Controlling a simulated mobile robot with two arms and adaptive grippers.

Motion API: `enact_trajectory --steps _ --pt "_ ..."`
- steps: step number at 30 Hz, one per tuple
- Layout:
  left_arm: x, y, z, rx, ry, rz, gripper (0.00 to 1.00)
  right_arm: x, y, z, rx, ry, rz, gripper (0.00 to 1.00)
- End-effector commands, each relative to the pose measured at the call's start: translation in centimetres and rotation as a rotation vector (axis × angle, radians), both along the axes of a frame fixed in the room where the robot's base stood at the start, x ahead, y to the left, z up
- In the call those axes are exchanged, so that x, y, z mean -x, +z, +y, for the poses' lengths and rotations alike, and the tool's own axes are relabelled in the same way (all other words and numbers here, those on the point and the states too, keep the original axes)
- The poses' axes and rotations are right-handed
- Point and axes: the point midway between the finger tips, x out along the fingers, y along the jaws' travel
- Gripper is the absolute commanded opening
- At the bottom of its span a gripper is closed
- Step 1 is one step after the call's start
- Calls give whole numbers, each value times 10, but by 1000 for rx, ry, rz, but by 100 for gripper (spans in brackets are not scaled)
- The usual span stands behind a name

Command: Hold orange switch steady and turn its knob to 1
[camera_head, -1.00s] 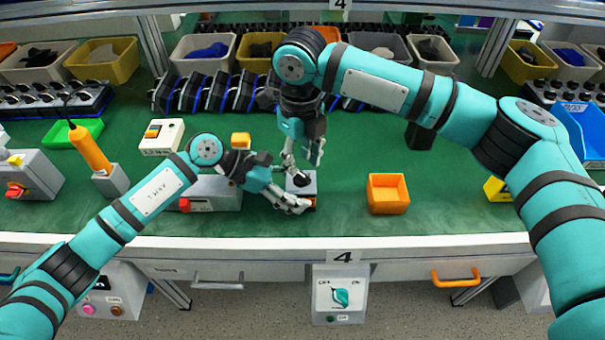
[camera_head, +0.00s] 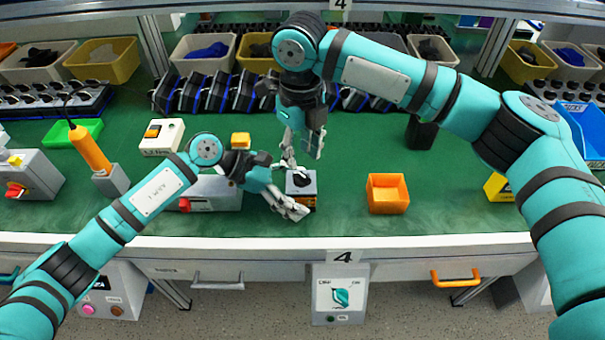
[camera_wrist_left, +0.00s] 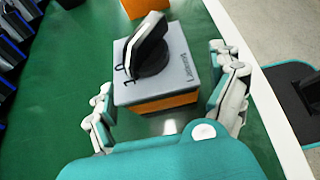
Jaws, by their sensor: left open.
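The orange switch is a small box with a grey top and an orange lower body (camera_wrist_left: 165,104). It stands upright on the green table, and also shows in the head view (camera_head: 302,189). A black knob (camera_wrist_left: 149,48) sits on its top. Its narrow end lies near small printed marks on the left, but I cannot tell which mark it points to. My left gripper (camera_wrist_left: 170,112) is open, with its fingers on either side of the switch's near end, apart from it. It is at the switch's lower left in the head view (camera_head: 287,203). My right gripper (camera_head: 303,162) hangs above the switch, fingers spread and empty.
An orange open bin (camera_head: 388,194) stands to the right of the switch. A grey box with a red knob (camera_head: 212,193) is on the left, under my left arm. Several dark devices line the back. The table's front edge (camera_head: 400,243) is close.

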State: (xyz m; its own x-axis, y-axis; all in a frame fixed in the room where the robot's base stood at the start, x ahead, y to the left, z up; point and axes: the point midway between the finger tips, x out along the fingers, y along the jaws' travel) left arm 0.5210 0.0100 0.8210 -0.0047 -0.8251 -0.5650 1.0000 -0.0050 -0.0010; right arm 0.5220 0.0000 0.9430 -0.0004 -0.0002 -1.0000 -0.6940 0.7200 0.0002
Motion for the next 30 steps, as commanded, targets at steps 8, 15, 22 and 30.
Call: enact_trajectory --steps 8,15,22,30 --pt "-1 18 27 -2 3 -3 93 0 0 0 0 0 0 35" --pt "-1 46 70 -3 3 -1 93 0 0 0 0 0 0 35" --pt "-1 64 95 0 1 -1 93 0 0 0 0 0 0 35" --pt "-1 68 99 0 -1 0 93 0 0 0 0 0 0 35"
